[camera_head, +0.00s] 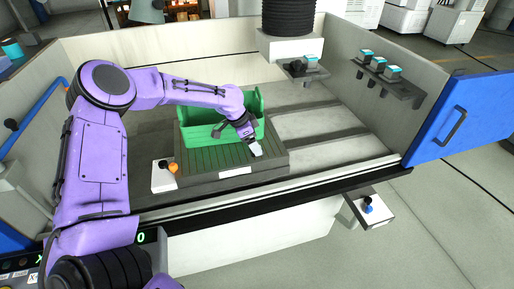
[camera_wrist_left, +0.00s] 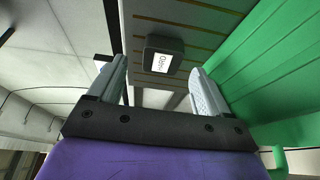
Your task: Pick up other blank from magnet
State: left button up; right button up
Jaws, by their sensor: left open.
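The other blank (camera_wrist_left: 164,55) is a small dark grey block with a white label in the left wrist view. It lies on the magnet, a grey slab with thin brown lines, which shows bare in the left wrist view (camera_wrist_left: 190,13) and in the head view (camera_head: 198,165). My left gripper (camera_wrist_left: 160,70) is open, its two fingers on either side of the block in the picture; I cannot tell whether they touch it. My right gripper is not in view.
A green bin (camera_head: 200,136) stands on the slab's back part, close beside my gripper. Tank walls surround the slab. A black column with a pale head (camera_head: 290,47) hangs behind. A wall shelf (camera_head: 405,92) holds teal-topped blocks. A blue door (camera_head: 460,115) stands at right.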

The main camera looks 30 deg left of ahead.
pick_arm(q)
jog(key=shift+x, duration=0.75)
jog(key=shift+w+a+f, duration=0.1)
jog(key=shift+a+f, duration=0.05)
jog(key=shift+f, duration=0.3)
jog(key=shift+r, duration=0.1)
jog(key=shift+c, duration=0.6)
jog(key=c, duration=1.3)
jog(key=shift+r, duration=0.1)
